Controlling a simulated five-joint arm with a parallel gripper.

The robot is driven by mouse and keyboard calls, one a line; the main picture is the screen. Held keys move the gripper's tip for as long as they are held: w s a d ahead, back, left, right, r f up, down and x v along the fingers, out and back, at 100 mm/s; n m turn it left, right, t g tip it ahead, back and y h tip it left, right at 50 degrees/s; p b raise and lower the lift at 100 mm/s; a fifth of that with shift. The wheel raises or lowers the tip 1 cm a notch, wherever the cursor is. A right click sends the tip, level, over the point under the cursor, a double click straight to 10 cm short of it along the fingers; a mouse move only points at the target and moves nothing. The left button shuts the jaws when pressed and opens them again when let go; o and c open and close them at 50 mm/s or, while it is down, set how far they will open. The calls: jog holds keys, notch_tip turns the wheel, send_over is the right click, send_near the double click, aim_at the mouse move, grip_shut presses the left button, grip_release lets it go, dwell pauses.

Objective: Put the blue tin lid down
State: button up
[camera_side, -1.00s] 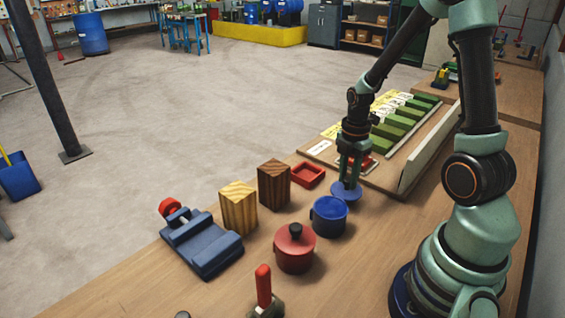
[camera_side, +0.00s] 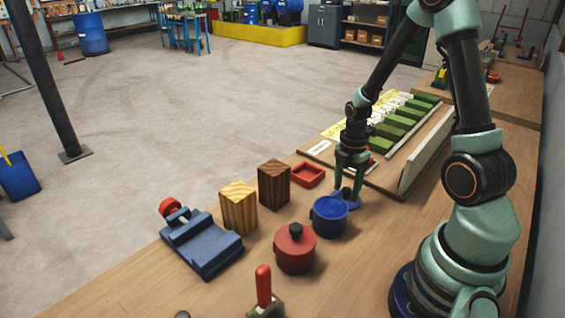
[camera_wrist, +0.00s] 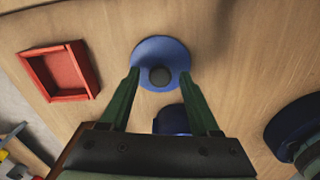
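The blue tin lid (camera_side: 345,202) lies on the wooden bench just behind the blue tin (camera_side: 329,222). In the wrist view the lid (camera_wrist: 152,50) is a blue disc with a dark round knob at its middle. My gripper (camera_side: 347,189) is over the lid, pointing down. Its fingers (camera_wrist: 160,73) are spread to either side of the knob, with a gap on both sides. The blue tin (camera_wrist: 172,121) is partly hidden by my gripper in the wrist view.
A red tray (camera_side: 307,175) lies left of the lid. Two wooden blocks, dark (camera_side: 274,185) and light (camera_side: 239,208), stand farther left. A red lidded pot (camera_side: 294,252) is in front of the blue tin. A board with green blocks (camera_side: 398,122) is behind.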

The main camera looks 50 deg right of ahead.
aim_at(346, 189)
notch_tip(346, 189, up, 12)
jog(key=a+r+m+t, duration=0.2)
jog(key=a+r+m, duration=0.3)
jog(key=a+m, duration=0.3)
jog(key=s+a+r+m+t, duration=0.1)
jog(key=a+r+m+t, duration=0.2)
jog(key=a+r+m, duration=0.3)
jog(key=shift+s+a+m+t, duration=0.25)
jog(key=shift+a+m+t, duration=0.05)
jog(key=shift+a+m, duration=0.6)
